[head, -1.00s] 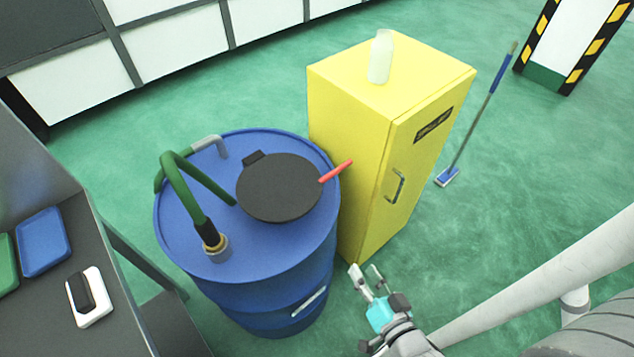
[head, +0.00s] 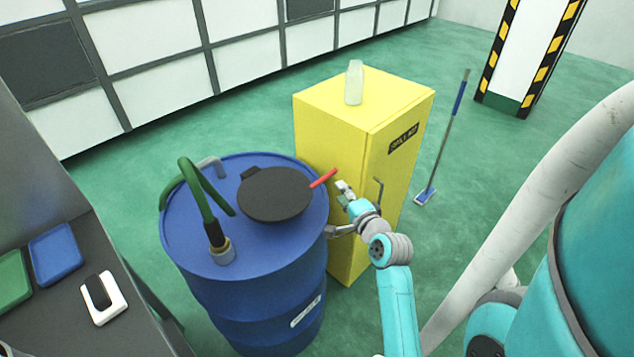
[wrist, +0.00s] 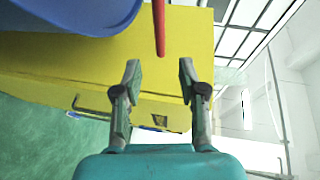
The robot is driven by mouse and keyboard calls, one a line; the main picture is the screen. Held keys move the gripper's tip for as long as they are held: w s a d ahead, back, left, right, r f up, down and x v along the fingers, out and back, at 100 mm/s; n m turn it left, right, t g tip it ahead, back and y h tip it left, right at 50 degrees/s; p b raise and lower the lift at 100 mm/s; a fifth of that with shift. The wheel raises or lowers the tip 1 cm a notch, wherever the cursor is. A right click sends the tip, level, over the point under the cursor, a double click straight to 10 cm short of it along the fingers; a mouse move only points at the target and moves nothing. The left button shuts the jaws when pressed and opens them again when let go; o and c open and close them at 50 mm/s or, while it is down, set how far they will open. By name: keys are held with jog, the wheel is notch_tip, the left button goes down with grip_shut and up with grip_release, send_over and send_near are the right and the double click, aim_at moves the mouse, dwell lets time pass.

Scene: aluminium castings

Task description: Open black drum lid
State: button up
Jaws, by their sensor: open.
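The black round lid (head: 274,194) lies flat and closed on top of the blue drum (head: 262,260). Its red handle (head: 323,178) sticks out to the right past the drum rim. My gripper (head: 343,188) is open and empty, just right of the handle's tip and apart from it. In the wrist view the red handle (wrist: 159,28) hangs into the top of the picture, beyond and between the open fingertips (wrist: 160,72). The drum (wrist: 75,12) shows at the upper left there. The lid itself is not clear in the wrist view.
A yellow cabinet (head: 350,120) with a bottle (head: 354,83) on top stands close behind my gripper. A green hose (head: 195,190) arches over the drum's left side. A grey bench (head: 120,335) is at left. A mop (head: 440,140) leans right of the cabinet.

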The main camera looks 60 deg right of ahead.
aim_at(328, 177)
jog(key=x, duration=1)
jog(key=shift+w+d+f, duration=0.1)
jog(key=shift+w+d, duration=0.1)
jog(key=shift+w, duration=0.05)
grip_shut()
